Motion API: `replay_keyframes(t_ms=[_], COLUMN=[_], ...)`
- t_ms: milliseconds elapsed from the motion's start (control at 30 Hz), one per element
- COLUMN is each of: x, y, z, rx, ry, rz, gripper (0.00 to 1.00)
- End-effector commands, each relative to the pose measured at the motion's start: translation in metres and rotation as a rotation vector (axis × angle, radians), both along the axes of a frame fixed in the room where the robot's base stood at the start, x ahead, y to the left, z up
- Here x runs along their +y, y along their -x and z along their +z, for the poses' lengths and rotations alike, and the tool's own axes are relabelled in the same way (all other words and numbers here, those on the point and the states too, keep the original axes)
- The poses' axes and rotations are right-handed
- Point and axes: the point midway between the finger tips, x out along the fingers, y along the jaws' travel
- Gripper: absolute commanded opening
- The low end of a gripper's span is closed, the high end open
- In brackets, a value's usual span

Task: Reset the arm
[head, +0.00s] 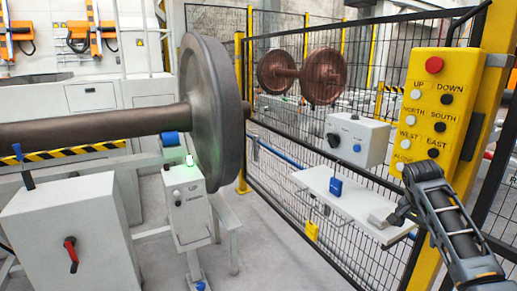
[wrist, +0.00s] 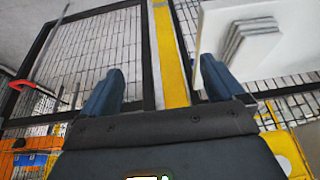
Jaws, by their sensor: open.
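My arm (head: 450,230) reaches up from the lower right corner of the head view, bent over near the yellow control panel. My gripper (wrist: 158,82) is open in the wrist view, its two dark blue fingers well apart with nothing between them. Behind the gap are a yellow post (wrist: 170,55) and black mesh fencing. In the head view, the gripper end hangs below the panel's lower buttons, near the right end of the white shelf (head: 345,203). Its fingertips are hard to make out there. Whether it touches anything cannot be told.
The yellow button panel (head: 437,110) has a red button on top. A blue padlock (head: 336,187) and a small grey item (head: 381,218) are on the shelf. A large wheelset (head: 210,110), a grey box with a red handle (head: 70,235) and mesh fencing stand left.

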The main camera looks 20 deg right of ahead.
Motion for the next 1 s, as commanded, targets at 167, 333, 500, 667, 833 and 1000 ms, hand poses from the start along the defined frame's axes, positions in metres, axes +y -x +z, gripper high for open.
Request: replay_keyframes(t_ms=[167,333,500,667,833,1000], x=[0.023,0.056,0.104,0.174,0.25,0.317], y=[-0.007,-0.015,-0.022,-0.018,0.002,0.038], z=[-0.02,-0.045,-0.077,-0.117,-0.147,-0.165], rx=[-0.029,-0.069,-0.127,-0.209,-0.309,-0.395], ry=[-0.006,-0.013,-0.019,-0.022,-0.005,0.028], rz=[0.058,0.137,0.243,0.381,0.525,0.648], gripper=[0.95,0.95,0.95,0.95,0.95,0.95])
